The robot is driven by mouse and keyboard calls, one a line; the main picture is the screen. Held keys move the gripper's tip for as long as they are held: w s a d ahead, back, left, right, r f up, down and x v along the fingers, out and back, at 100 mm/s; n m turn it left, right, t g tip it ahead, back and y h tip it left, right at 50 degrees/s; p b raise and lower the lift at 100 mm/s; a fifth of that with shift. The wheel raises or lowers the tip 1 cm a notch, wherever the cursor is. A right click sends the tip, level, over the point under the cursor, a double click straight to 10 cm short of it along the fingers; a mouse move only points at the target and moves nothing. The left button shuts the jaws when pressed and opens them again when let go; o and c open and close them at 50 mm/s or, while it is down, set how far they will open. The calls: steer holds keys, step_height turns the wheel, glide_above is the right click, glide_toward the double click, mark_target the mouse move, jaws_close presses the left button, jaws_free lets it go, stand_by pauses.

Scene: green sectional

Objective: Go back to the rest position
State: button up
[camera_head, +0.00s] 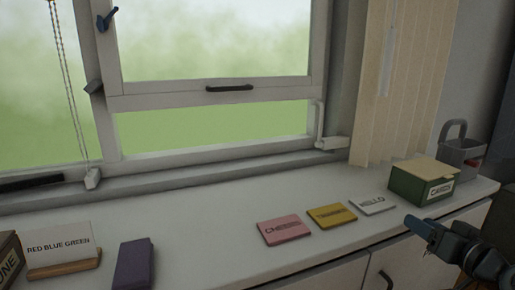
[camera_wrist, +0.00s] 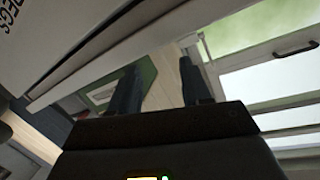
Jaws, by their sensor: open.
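My gripper (camera_head: 422,231) is at the right of the head view, in front of the white counter's front edge and below the green card box. It holds nothing that I can see. In the wrist view its two dark fingers (camera_wrist: 160,78) stand apart with a gap between them. A green surface with a pale label (camera_wrist: 100,93), seemingly the card box, shows behind the fingers there. My arm runs off the lower right of the head view.
The white counter (camera_head: 210,235) holds pink (camera_head: 284,230), yellow (camera_head: 331,216) and white (camera_head: 372,204) cards. The green box (camera_head: 421,182) and grey caddy (camera_head: 462,152) stand right. A purple block (camera_head: 133,264) and a card on a wooden stand (camera_head: 62,255) are left. Cabinet fronts lie below.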

steer(key=s+a+f+h, duration=0.1)
steer(key=s+a+f, duration=0.3)
steer(key=s, duration=0.4)
steer(key=s+a+f+m+g+h+p, duration=0.1)
steer(key=s+a+f, duration=0.2)
steer(key=s+f, duration=0.3)
steer(key=s+a+f+h, duration=0.1)
steer(key=s+a+f, duration=0.25)
steer(key=s, duration=0.55)
steer(key=s+a+r+n, duration=0.1)
steer(key=s+a+r, duration=0.1)
steer(key=s, duration=0.6)
steer(key=s+a+r+n+p, duration=0.1)
steer(key=s+a+r, duration=0.1)
steer(key=s+r, duration=0.3)
steer(key=s+a+r+n+y, duration=0.1)
steer(key=s+r, duration=0.3)
steer(key=s, duration=0.6)
steer(key=shift+s+a+p, duration=0.3)
steer(key=shift+a+p, duration=0.1)
steer(key=shift+a, duration=0.4)
